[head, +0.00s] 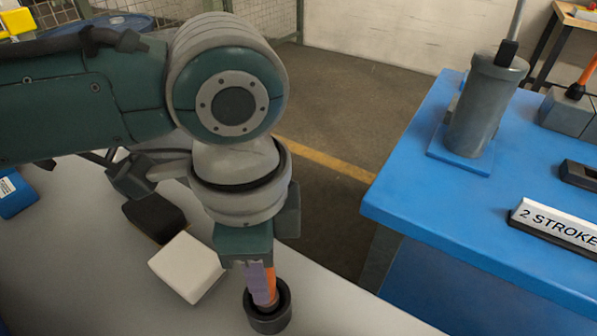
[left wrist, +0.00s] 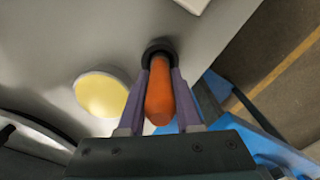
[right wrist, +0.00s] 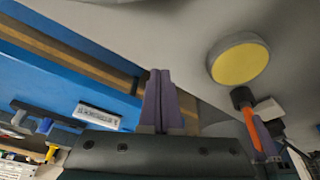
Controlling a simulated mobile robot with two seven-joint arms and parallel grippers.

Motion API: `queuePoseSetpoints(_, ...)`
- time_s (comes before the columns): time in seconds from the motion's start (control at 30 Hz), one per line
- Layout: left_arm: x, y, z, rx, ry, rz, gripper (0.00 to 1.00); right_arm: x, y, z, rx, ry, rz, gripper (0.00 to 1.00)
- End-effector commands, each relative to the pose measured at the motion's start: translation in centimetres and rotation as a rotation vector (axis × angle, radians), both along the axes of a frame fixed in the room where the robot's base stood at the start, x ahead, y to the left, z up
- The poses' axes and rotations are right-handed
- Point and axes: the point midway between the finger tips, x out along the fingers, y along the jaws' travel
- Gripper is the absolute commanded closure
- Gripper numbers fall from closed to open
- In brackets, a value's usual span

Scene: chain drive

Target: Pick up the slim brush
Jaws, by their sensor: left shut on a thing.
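The slim brush shows as an orange handle (left wrist: 159,93) in the left wrist view, with its lower end in a dark round cup (head: 267,311). In the head view a strip of the orange handle (head: 271,283) shows beside my finger. My left gripper (head: 262,297) is shut on the handle, one purple finger on each side, just above the cup. The handle (right wrist: 248,125) and the dark cup (right wrist: 242,97) also show in the right wrist view. The brush's lower end is hidden. My right gripper (right wrist: 158,73) is shut and empty, fingertips together, away from the brush.
A white block (head: 187,267) and a dark block (head: 153,215) lie on the pale table (head: 90,270) near the cup. A round yellow disc (right wrist: 240,64) is close by. Across a gap stands a blue table (head: 420,200) with a grey cylinder (head: 484,105) and a "2 STROKE" sign (head: 555,226).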

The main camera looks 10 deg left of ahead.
Motion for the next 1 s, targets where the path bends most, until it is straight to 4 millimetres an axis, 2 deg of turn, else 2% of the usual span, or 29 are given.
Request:
queuePoseSetpoints(0.03, 0.0, 0.0, 0.0, 0.0, 0.0, 0.0, 0.91, 0.0, 0.0, 0.0, 0.0, 0.0, 0.0, 1.0)
queuePoseSetpoints(0.1, 0.0, 0.0, 0.0, 0.0, 0.0, 0.0, 0.99, 0.0, 0.0, 0.0, 0.0, 0.0, 0.0, 1.0)
queuePoseSetpoints(0.13, 0.0, 0.0, 0.0, 0.0, 0.0, 0.0, 1.0, 0.0, 0.0, 0.0, 0.0, 0.0, 0.0, 1.0)
queuePoseSetpoints(0.53, 0.0, 0.0, 0.1, 0.0, 0.0, 0.0, 1.0, 0.0, 0.1, 0.0, 0.003, -0.001, -0.002, 1.0)
queuePoseSetpoints(0.67, 0.0, 0.0, 0.6, -0.001, -0.001, 0.0, 1.0, 0.0, 0.1, 0.2, 0.003, -0.001, -0.002, 1.0)
queuePoseSetpoints(0.87, 0.1, 0.0, 3.3, -0.001, -0.003, -0.001, 1.0, 0.0, 0.1, 0.9, 0.003, 0.0, -0.002, 1.0)
queuePoseSetpoints(1.0, 0.1, 0.0, 6.3, -0.002, -0.005, -0.002, 1.0, 0.0, 0.1, 1.5, 0.003, 0.0, -0.002, 1.0)
